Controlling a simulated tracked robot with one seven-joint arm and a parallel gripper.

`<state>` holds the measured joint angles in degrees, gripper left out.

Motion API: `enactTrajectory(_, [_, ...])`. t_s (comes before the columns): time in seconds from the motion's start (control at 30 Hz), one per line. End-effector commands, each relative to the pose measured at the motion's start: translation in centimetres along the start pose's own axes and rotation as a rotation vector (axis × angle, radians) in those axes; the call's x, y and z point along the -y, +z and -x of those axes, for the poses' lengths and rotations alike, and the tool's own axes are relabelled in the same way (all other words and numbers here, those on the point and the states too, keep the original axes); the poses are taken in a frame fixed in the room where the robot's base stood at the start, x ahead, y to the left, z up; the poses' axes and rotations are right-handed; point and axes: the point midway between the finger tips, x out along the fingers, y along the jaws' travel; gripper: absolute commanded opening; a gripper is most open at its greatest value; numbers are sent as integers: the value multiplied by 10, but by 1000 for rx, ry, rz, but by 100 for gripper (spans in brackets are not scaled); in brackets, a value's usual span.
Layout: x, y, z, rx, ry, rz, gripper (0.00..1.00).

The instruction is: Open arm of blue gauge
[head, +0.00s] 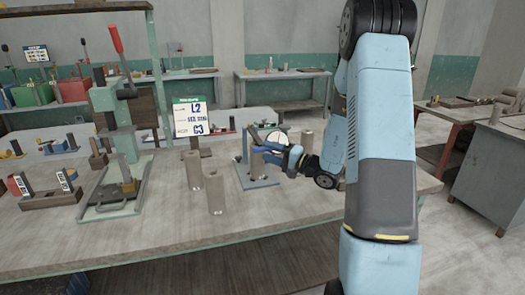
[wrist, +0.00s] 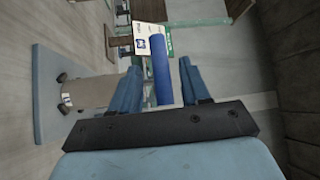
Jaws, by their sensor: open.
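The blue gauge stands on the bench with a flat blue-grey base (head: 262,183); this base also shows at the left of the wrist view (wrist: 42,110). A tan cylinder (wrist: 95,91) stands on the base. A blue rod-like handle (wrist: 160,70), which looks like part of the gauge's arm, shows between my fingers in the wrist view. My gripper (head: 277,154) is open beside the gauge, its two blue fingers (wrist: 158,82) on either side of the handle. Contact with the handle cannot be told. My fingers partly hide the gauge in the head view.
A sign (head: 188,118) stands behind. A green press with a red lever (head: 116,38) and a wooden holder (head: 45,198) are farther left. The bench front is clear.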

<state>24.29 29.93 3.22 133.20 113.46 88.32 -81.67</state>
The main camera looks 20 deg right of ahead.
Motion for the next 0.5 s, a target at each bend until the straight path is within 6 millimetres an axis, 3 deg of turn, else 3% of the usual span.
enactTrajectory(0.2, [0, 0, -23, 1, 0, 0, 46])
enactTrajectory(0.5, [0, 0, -29, -1, 1, -1, 46])
